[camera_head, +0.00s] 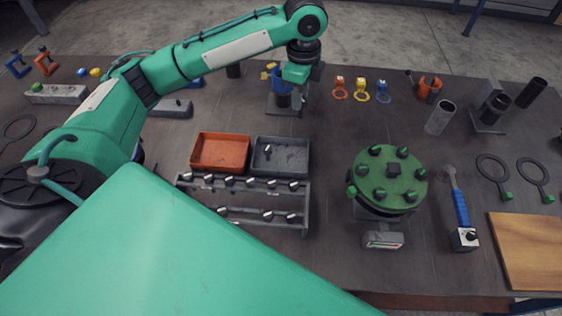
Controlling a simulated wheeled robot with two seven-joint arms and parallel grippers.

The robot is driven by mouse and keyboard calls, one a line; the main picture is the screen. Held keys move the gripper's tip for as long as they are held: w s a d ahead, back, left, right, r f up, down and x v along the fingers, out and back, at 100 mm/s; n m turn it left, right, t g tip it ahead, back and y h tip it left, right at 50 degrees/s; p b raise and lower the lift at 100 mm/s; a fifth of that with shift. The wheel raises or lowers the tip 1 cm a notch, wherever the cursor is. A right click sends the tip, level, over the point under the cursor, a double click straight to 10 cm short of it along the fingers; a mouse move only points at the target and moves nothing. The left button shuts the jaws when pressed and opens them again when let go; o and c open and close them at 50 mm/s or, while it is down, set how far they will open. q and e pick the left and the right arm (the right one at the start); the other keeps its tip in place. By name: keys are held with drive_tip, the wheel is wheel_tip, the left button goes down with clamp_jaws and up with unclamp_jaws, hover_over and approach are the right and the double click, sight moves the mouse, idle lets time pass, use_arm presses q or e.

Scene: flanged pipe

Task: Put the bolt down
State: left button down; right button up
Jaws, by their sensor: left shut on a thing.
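My left gripper (305,92) points down at the back middle of the table, next to a stand with a blue part. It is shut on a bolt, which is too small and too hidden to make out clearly. A grey tray (259,166) holds a small bolt (268,155). An orange tray (219,168) sits beside it on the left and looks empty. A grey rack (305,208) in front of the trays carries several bolts. A round green flange (372,193) with several bolts around its top stands to the right. My right gripper is not in view.
The blue part (281,86) stands beside my left gripper. Coloured rings (361,93), a grey pipe (440,118), a blue-handled tool (461,207) and a wooden board (530,248) lie to the right. The table between the trays and flange is clear.

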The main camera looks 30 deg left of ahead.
use_arm(q)
drive_tip(key=shift+w+a+f+m, duration=0.2)
drive_tip(key=shift+a+m, duration=0.2)
drive_tip(key=shift+m, duration=1.5)
drive_tip(key=f+p, duration=0.1)
drive_tip(key=f, duration=0.5)
drive_tip(key=f+p, duration=0.1)
drive_tip(key=f, duration=0.6)
drive_tip(key=f+p, duration=0.1)
drive_tip(key=f, duration=0.5)
drive_tip(key=shift+w+a+f, duration=0.1)
drive_tip(key=shift+a+f, duration=0.1)
drive_tip(key=shift+a, duration=0.1)
drive_tip(key=shift+f, duration=0.3)
drive_tip(key=shift+f, duration=0.15)
drive_tip(key=c, duration=1.2)
unclamp_jaws()
drive_tip(key=shift+o, duration=0.2)
